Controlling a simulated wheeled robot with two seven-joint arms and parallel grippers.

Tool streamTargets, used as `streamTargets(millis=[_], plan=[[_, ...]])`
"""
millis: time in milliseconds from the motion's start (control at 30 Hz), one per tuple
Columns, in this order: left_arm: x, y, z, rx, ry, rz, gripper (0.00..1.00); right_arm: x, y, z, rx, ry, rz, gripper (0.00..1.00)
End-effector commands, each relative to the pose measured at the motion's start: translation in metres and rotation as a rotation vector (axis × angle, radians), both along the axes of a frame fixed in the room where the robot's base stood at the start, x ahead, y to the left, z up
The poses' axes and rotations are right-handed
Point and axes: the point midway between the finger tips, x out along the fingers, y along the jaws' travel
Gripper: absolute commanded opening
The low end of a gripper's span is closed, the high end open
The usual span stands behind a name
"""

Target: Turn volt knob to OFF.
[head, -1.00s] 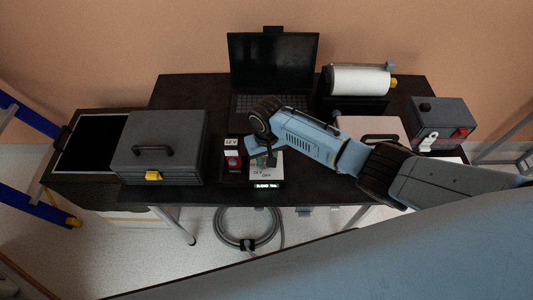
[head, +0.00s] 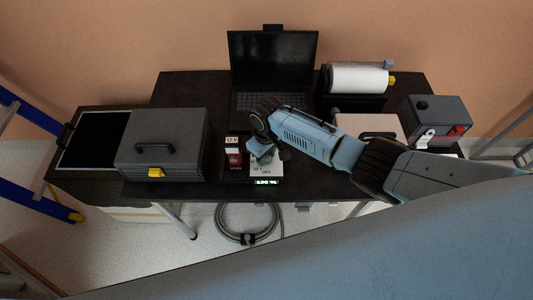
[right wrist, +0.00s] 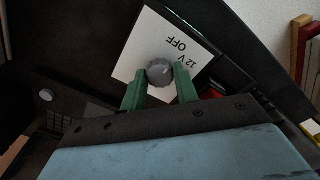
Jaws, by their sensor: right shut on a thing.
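The volt knob (right wrist: 159,72) is a round grey ribbed knob on a white plate (right wrist: 190,45) marked "12 V" and "OFF" in the right wrist view. My right gripper (right wrist: 160,86) has its two green fingers closed on either side of the knob. In the head view my right gripper (head: 268,158) comes down over the white plate (head: 267,171) and largely hides the knob. The knob's pointer setting cannot be made out clearly. My left gripper is not in view.
A red switch (head: 234,158) with a "12 V" label stands left of the plate. A grey toolbox (head: 190,130) with a yellow latch is further left. A laptop (head: 273,65), a paper roll (head: 360,79) and a grey box (head: 443,112) stand behind and right.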

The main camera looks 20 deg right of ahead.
Motion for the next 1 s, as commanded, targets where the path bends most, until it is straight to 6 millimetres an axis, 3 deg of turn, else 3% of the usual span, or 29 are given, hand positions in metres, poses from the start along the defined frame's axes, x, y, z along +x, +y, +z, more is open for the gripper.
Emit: streamTargets(millis=[200,233,400,767,1000], plan=[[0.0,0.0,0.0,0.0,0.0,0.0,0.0,0.0,0.0,0.0,0.0,-0.001,0.003,0.07],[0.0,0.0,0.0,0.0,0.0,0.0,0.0,0.0,0.0,0.0,0.0,-0.001,0.003,0.31],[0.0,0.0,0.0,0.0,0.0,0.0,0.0,0.0,0.0,0.0,0.0,-0.001,0.002,0.52],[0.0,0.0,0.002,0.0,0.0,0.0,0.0,0.0,0.0,0.006,0.001,-0.002,0.001,0.52],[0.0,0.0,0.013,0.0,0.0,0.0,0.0,0.001,0.0,0.048,0.002,-0.005,0.002,0.52]])
